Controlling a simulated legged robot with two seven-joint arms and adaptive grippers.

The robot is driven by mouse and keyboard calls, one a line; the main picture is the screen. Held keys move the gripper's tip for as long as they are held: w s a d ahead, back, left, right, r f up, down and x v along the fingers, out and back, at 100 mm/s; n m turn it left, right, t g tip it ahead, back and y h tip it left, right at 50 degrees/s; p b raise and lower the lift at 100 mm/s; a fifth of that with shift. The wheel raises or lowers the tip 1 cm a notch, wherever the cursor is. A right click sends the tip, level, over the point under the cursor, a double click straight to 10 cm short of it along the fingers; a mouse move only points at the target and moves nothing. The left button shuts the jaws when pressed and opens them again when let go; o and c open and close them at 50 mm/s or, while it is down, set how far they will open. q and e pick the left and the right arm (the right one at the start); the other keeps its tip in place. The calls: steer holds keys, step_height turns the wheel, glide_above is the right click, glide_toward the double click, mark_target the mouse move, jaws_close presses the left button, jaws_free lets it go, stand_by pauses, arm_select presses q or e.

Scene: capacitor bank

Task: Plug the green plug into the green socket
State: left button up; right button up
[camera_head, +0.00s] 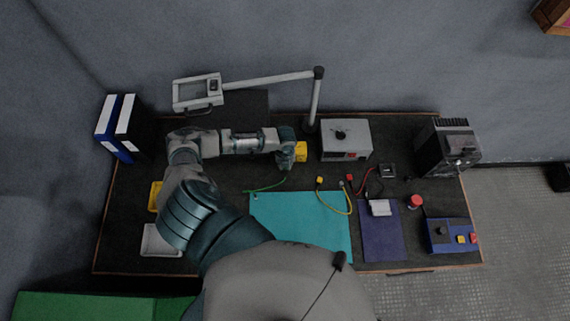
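My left arm reaches over the left half of the bench, and its gripper (287,162) points down near the back middle. The gripper is small and dark here, and I cannot tell whether its fingers are open or shut. A thin green cable (265,188) lies on the bench just below the gripper, and its right end runs up close to the fingertips. The green plug itself cannot be made out. I cannot make out a green socket. My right gripper is not in view.
A teal mat (305,222) and purple mat (381,240) lie in front. A yellow plug (319,180) and red plug (349,177) lie on cables. A grey instrument (346,140), black device (447,148), blue box (452,236), lamp (316,100) and binders (117,128) stand around.

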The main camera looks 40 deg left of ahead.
arm_select(q)
steer(key=shift+w+a, duration=0.4)
steer(key=shift+w, duration=0.1)
stand_by(0.6)
steer(key=o, duration=0.9)
steer(key=shift+c, duration=0.2)
step_height(320, 180, up, 12)
steer(key=shift+f, duration=0.15)
